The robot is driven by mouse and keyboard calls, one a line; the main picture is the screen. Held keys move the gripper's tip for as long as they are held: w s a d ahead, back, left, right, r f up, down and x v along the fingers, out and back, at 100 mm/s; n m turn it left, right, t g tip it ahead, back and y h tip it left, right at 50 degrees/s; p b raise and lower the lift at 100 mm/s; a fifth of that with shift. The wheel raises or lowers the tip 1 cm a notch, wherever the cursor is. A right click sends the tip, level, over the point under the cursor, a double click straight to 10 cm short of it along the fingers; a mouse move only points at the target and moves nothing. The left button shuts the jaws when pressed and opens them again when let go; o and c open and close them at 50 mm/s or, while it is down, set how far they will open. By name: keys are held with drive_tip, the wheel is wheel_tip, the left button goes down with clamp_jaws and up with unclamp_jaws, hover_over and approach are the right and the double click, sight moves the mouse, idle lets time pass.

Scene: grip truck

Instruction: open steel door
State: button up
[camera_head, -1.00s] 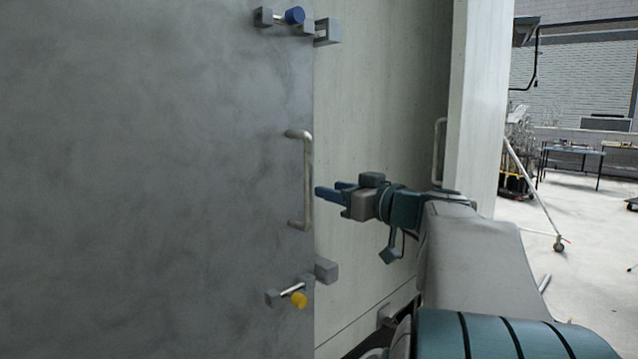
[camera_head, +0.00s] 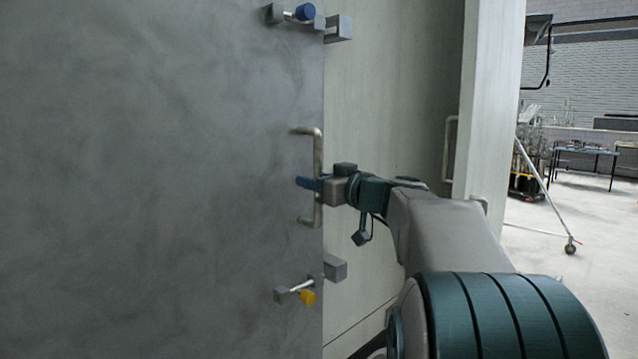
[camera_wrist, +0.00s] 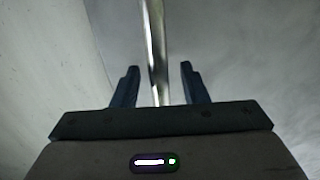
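The grey steel door (camera_head: 150,190) fills the left of the head view. Its metal bar handle (camera_head: 318,150) stands upright near the door's right edge. My gripper (camera_head: 308,183) is at the handle's lower half, with its blue fingers reaching to the bar. In the wrist view the handle (camera_wrist: 155,50) runs between my two open fingers (camera_wrist: 158,88), with a gap on each side. A bolt with a blue knob (camera_head: 305,12) is above the handle, and a bolt with a yellow knob (camera_head: 307,297) is below it. Both bolts appear drawn back from their brackets.
A bracket (camera_head: 338,28) is beside the upper bolt and another (camera_head: 335,267) beside the lower one. A pale wall panel (camera_head: 390,90) lies right of the door edge. Open floor, a wheeled stand (camera_head: 545,190) and a table (camera_head: 590,152) are farther right.

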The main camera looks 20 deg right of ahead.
clamp_jaws()
drive_tip(key=shift+s+d+f+b, duration=0.15)
drive_tip(key=shift+s+b, duration=0.1)
drive_tip(key=shift+b, duration=0.15)
drive_tip(key=a+b+v, duration=0.1)
drive_tip(key=b+v, duration=0.3)
drive_tip(key=v, duration=0.2)
drive_tip(key=shift+s+b, duration=0.2)
drive_tip(key=shift+b, duration=0.2)
drive_tip(key=a+b+v, duration=0.1)
drive_tip(key=b+v, duration=0.3)
drive_tip(key=v, duration=0.2)
drive_tip(key=shift+s+b, duration=0.35)
drive_tip(key=shift+s, duration=0.05)
